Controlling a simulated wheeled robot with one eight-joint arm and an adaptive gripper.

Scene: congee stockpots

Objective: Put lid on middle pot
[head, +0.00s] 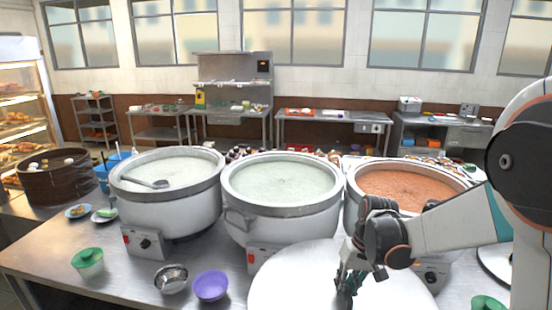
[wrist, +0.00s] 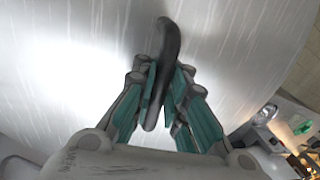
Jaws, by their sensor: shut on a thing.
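The middle pot (head: 283,222) is a large white pot with a steel rim, uncovered and full of pale congee. A large round metal lid (head: 290,285) is at the front edge of the head view, in front of the middle pot, and its lower part is cut off. My gripper (head: 347,284) is over the lid, and its fingers are shut on the dark lid handle. In the wrist view, my gripper (wrist: 166,98) has its teal fingers on both sides of the curved black handle (wrist: 165,45). Whether the lid touches the table is hidden.
A left pot (head: 170,232) with a ladle and a right pot (head: 405,185) of reddish congee flank the middle pot. Another lid (head: 495,262) shows at the right.

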